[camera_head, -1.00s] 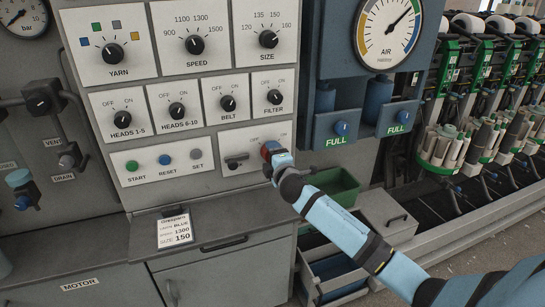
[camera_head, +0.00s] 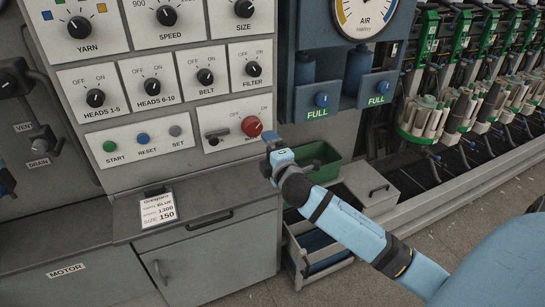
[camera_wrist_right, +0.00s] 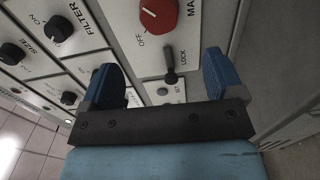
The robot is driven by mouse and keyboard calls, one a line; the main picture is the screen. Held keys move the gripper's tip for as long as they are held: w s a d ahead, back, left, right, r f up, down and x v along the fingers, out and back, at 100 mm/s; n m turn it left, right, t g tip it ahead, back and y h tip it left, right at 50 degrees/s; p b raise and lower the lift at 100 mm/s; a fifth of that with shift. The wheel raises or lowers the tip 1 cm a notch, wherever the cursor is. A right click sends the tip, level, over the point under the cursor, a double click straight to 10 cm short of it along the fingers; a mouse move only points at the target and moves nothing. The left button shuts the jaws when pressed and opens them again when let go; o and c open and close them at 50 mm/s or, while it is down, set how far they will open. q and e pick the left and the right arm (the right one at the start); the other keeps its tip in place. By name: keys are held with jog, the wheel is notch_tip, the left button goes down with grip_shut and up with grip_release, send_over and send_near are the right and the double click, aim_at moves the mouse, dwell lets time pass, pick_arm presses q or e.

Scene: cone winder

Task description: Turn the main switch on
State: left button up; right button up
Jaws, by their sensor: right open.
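The main switch is a red round knob (camera_head: 251,126) at the lower right of the grey panel, with OFF and ON printed above it. Its top is cut off in the right wrist view, where the red knob (camera_wrist_right: 158,14) shows a pale mark; I cannot tell its setting for sure. A dark lock lever (camera_head: 218,134) sits left of the knob; this lever (camera_wrist_right: 170,64) also shows between my fingers in the wrist view. My right gripper (camera_head: 270,152) is open and empty, just below and right of the knob and apart from it. My left gripper is not in view.
Start, reset and set buttons (camera_head: 143,138) lie left of the switch, with rotary knobs above. A blue air unit (camera_head: 345,75) juts out at upper right. A green bin (camera_head: 318,160) and a grey box (camera_head: 368,189) stand below right. A card (camera_head: 158,211) lies on the ledge.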

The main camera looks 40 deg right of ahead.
jog(key=shift+v, duration=1.2)
jog(key=s+a+f+m+g+y+p, duration=0.3)
jog(key=s+a+f+m+p, duration=0.2)
jog(key=s+a+f, duration=0.4)
jog(key=s+a+f+m+g+y+p, duration=0.3)
jog(key=s+a+f+m, duration=0.4)
jog(key=s, duration=0.8)
jog(key=a+f+y+p, duration=0.1)
jog(key=a+f+p, duration=0.1)
jog(key=a, duration=0.2)
jog(key=shift+s+g, duration=0.3)
jog(key=shift+s, duration=0.1)
